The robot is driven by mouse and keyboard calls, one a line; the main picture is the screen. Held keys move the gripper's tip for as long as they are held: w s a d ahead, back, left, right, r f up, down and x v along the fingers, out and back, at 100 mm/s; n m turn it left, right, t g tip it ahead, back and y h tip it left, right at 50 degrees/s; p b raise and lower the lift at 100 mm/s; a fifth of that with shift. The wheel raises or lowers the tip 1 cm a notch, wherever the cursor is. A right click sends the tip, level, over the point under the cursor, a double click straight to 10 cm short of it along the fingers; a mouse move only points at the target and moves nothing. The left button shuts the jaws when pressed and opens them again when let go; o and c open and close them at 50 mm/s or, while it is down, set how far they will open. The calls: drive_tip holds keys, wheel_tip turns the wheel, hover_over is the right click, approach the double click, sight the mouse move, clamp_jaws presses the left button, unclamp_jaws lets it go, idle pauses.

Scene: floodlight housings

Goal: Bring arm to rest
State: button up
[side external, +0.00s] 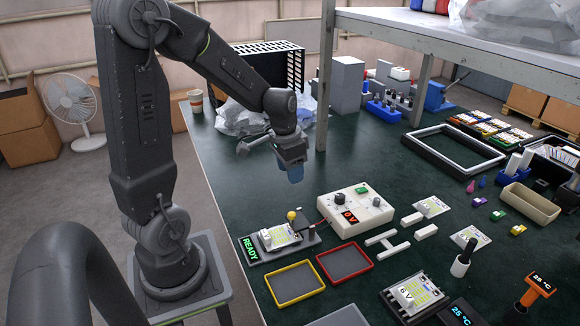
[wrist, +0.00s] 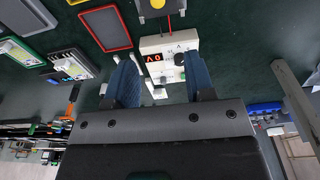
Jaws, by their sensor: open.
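My arm stands on a pedestal at the left in the side external view and reaches over the near-left part of the green table (side external: 235,205). My gripper (side external: 294,178) hangs above the table, behind the test fixture with the green READY sign (side external: 250,249). In the wrist view my gripper (wrist: 160,85) shows two blue fingers spread apart with nothing between them. The power supply box (side external: 355,205) with a red 0 V display stands on the table to the right of my gripper. It also shows beyond the fingers in the wrist view (wrist: 172,45).
A yellow-rimmed tray (side external: 295,302) and a red-rimmed tray (side external: 344,284) lie in front of the fixture. A shelf post (side external: 326,75) rises behind my gripper, under a raised shelf (side external: 470,42). A plastic bag (side external: 240,118) and a paper cup (side external: 195,100) sit at the back left.

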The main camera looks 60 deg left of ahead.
drive_tip(key=shift+r, duration=0.3)
drive_tip(key=s+d+r+t, duration=0.2)
drive_tip(key=s+d+r, duration=0.3)
drive_tip(key=d, duration=0.3)
drive_tip(key=s+d+r+t, duration=0.2)
drive_tip(key=s+d+r, duration=0.3)
drive_tip(key=d, duration=0.3)
drive_tip(key=shift+s+d+r, duration=0.15)
drive_tip(key=shift+d+r, duration=0.1)
drive_tip(key=shift+r, duration=0.4)
